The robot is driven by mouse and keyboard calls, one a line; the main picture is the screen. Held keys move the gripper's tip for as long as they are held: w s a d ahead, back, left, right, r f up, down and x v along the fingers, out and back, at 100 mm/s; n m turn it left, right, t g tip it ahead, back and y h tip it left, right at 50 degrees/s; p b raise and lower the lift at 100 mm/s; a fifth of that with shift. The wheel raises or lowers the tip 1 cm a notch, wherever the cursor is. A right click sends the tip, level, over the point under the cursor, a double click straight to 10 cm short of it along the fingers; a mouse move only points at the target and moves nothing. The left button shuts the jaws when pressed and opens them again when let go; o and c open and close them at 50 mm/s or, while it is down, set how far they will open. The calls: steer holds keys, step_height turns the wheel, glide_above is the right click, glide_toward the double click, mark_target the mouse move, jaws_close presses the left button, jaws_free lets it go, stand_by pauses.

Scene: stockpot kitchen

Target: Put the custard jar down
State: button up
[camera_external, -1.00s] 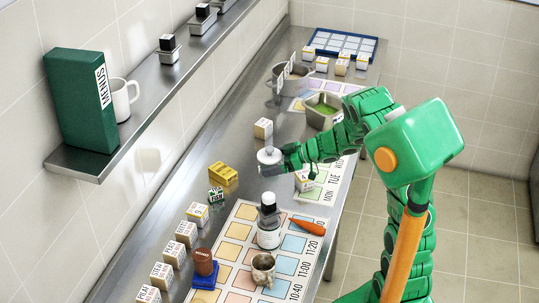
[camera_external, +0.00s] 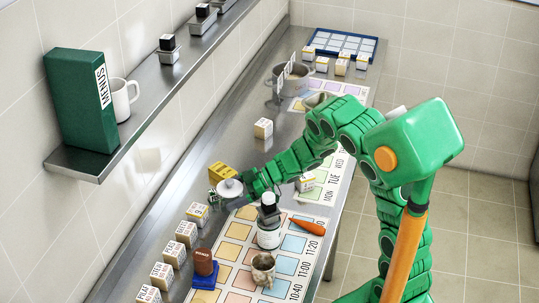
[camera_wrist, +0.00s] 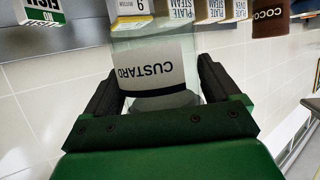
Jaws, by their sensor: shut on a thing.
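My gripper (camera_external: 246,187) is shut on the custard jar (camera_external: 229,188), a clear jar with a white lid, over the steel counter near the wall. In the wrist view the jar (camera_wrist: 155,65) sits between both dark fingers, with its CUSTARD label upside down in the picture, as are the labels behind it. It looks about upright. I cannot tell whether its base touches the counter; its lower part is hidden in the external view.
A yellow block (camera_external: 222,172) and a small green-labelled box (camera_wrist: 40,10) are close by the jar. Several labelled boxes (camera_external: 186,234) line the wall side.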

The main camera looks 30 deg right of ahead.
steer(key=shift+f, duration=4.05)
steer(key=o, duration=1)
steer(key=shift+f, duration=0.1)
steer(key=shift+d+r, duration=0.1)
steer(key=shift+r, duration=0.1)
steer(key=shift+v, duration=5.9)
steer(key=shift+f, duration=0.15)
